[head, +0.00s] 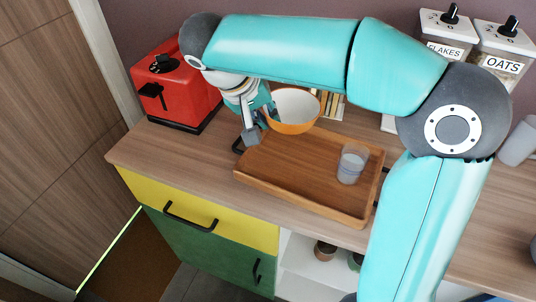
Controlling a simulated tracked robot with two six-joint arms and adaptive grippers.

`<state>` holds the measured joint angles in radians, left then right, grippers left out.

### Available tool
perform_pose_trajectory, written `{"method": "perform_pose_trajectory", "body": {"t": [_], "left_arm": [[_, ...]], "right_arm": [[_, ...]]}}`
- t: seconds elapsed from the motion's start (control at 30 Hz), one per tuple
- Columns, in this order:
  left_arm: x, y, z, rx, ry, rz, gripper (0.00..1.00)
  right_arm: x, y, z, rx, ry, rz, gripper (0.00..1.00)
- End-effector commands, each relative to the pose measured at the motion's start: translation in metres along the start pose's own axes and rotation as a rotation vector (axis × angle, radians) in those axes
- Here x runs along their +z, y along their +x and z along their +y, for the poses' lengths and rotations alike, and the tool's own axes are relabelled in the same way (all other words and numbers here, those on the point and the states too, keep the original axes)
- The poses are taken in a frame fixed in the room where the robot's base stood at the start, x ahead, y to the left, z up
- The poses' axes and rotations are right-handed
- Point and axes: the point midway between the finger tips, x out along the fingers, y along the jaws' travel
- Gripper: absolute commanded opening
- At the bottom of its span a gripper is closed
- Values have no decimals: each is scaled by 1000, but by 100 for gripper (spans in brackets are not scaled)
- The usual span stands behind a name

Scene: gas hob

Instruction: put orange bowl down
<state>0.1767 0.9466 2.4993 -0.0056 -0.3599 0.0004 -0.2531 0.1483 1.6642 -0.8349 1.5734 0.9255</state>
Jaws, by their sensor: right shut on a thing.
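The orange bowl (293,111) has a white inside and sits over the far left end of the wooden tray (345,206). My right gripper (257,128) is at the bowl's left side and is shut on its rim. The bowl looks nearly upright. I cannot tell whether its base touches the tray or hangs just above it. My left gripper is not in the head view.
A clear glass (351,164) stands on the tray's right part. A red toaster (172,88) is left of my gripper. Dispensers marked FLAKES (446,34) and OATS (501,64) stand at the back right. The tray's front middle is bare.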

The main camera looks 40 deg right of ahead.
Motion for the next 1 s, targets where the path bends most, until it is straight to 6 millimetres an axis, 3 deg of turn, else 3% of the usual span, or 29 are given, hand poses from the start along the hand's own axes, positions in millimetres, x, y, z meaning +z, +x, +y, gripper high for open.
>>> {"method": "perform_pose_trajectory", "body": {"t": [0.03,0.2,0.47,0.7,1.0], "left_arm": [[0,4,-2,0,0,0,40],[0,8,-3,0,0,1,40],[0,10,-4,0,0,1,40],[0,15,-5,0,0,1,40],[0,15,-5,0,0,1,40]], "right_arm": [[5,14,-5,4,-2,-3,0],[14,42,-16,3,1,-2,0],[19,57,-23,3,3,-2,0],[28,85,-36,4,3,-2,0],[29,88,-38,1,4,-1,0]]}}
